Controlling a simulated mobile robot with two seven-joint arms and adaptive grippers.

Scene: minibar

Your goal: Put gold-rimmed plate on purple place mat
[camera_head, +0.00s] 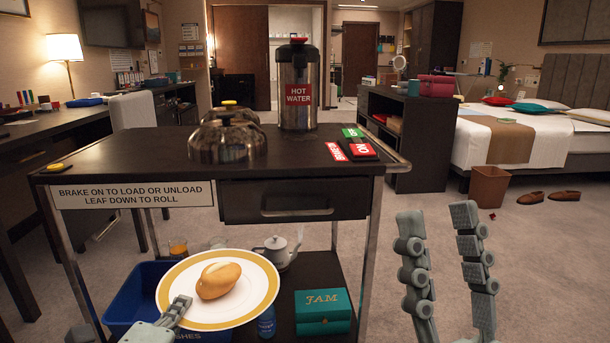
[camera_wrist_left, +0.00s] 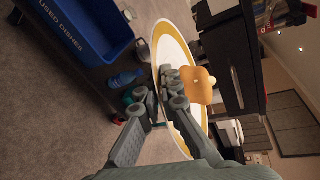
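The gold-rimmed plate (camera_head: 256,288) is white with a gold rim and carries a bread roll (camera_head: 218,280). It is in front of the trolley, over the blue bin's right side in the head view. My left gripper (camera_head: 180,309) is at its near left edge. In the left wrist view, the fingers (camera_wrist_left: 171,88) are closed together on the plate's rim (camera_wrist_left: 163,36), with the roll (camera_wrist_left: 199,86) beside them. My right gripper (camera_head: 437,215) is open and empty, upright at the lower right. I see no purple place mat in either view.
The dark trolley top (camera_head: 130,157) holds a hot-water flask (camera_head: 299,85), a metal dome (camera_head: 228,140) and red and green signs. Below are a blue bin (camera_head: 128,300), a teapot (camera_head: 275,250) and a teal jam box (camera_head: 323,312).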

